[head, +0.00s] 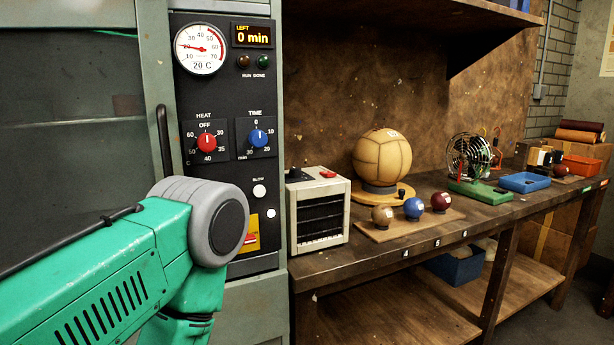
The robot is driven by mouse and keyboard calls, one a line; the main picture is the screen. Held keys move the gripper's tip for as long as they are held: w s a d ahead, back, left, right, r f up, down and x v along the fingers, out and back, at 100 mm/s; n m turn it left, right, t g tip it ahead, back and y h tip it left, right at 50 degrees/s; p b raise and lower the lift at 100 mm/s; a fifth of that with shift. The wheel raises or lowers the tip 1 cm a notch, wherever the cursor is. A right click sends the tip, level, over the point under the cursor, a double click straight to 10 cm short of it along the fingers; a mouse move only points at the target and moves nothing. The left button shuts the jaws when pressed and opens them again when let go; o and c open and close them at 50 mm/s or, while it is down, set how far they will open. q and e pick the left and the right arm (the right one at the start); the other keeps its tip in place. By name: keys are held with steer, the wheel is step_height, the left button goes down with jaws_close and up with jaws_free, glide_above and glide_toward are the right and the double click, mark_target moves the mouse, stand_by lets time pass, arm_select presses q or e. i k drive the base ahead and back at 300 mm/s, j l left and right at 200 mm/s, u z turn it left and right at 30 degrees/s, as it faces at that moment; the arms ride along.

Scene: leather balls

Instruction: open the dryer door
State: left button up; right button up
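The dryer's door (152,60) fills the left of the head view, with a grey-green frame and a dark glass window (70,85). A black upright bar handle (163,135) is at the door's right edge, beside the control panel. The door looks shut; its lower part is hidden behind my green left arm. That arm comes in from the left, with its grey round joint just below the handle, and bends down out of the picture. Neither gripper is in view.
The dryer's control panel (224,185) has a gauge (201,50), a red HEAT knob (206,142), a blue TIME knob (257,138) and a "0 min" display (253,36). A workbench (470,222) to the right bears a cream heater-like box (319,209), a large leather ball (382,158) and small balls.

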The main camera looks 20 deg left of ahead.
mark_target(150, 18)
steer(key=u, duration=1.9)
